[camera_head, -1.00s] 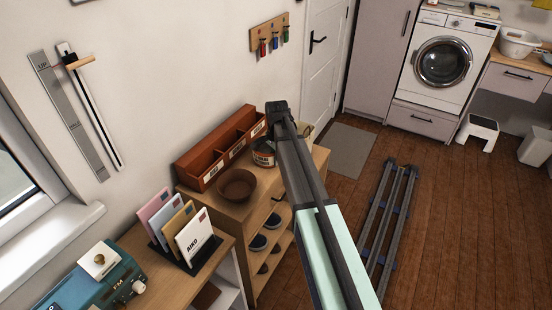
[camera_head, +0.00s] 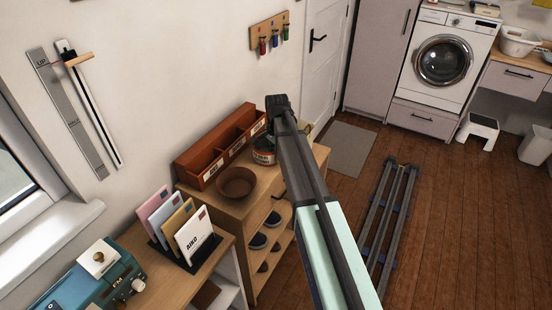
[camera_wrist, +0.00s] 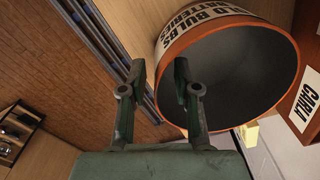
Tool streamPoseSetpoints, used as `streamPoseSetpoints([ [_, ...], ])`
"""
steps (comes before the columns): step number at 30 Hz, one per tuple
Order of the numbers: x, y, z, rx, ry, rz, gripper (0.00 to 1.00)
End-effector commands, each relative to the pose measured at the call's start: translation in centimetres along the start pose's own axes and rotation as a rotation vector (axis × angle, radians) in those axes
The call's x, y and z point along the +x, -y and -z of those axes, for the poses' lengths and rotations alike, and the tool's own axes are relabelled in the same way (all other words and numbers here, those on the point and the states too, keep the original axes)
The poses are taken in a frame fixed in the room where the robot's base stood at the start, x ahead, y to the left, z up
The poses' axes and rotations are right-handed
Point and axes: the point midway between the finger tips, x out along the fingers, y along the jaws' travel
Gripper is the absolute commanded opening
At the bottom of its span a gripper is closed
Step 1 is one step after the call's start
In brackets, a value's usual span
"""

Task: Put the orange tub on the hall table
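The orange tub (camera_head: 264,152) stands on the wooden shoe cabinet (camera_head: 262,190), partly hidden by my arm in the head view. In the wrist view the tub (camera_wrist: 160,40) is large and close, its dark, hollow mouth facing me and a white label reading "OLD BULBS BATTERIES" on its side. My gripper (camera_wrist: 159,70) is open. One finger overlaps the tub's mouth and the other lies outside its rim, so the rim runs between them; I cannot tell whether either touches. The fingertips are hidden in the head view. I cannot tell which surface is the hall table.
A brown bowl (camera_head: 236,182) and a red-brown organizer (camera_head: 215,155) share the cabinet top. A desk at the lower left holds a letter rack (camera_head: 183,235) and a blue machine (camera_head: 95,280). Rails (camera_head: 390,215) lie on the open wooden floor at right.

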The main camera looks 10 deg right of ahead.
Motion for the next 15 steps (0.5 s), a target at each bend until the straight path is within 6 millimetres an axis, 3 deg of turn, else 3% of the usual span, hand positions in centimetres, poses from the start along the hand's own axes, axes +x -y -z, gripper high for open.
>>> streamPoseSetpoints([
  [15, -8.5, 0.1, 0.1, 0.000, -0.001, 0.002, 0.31],
])
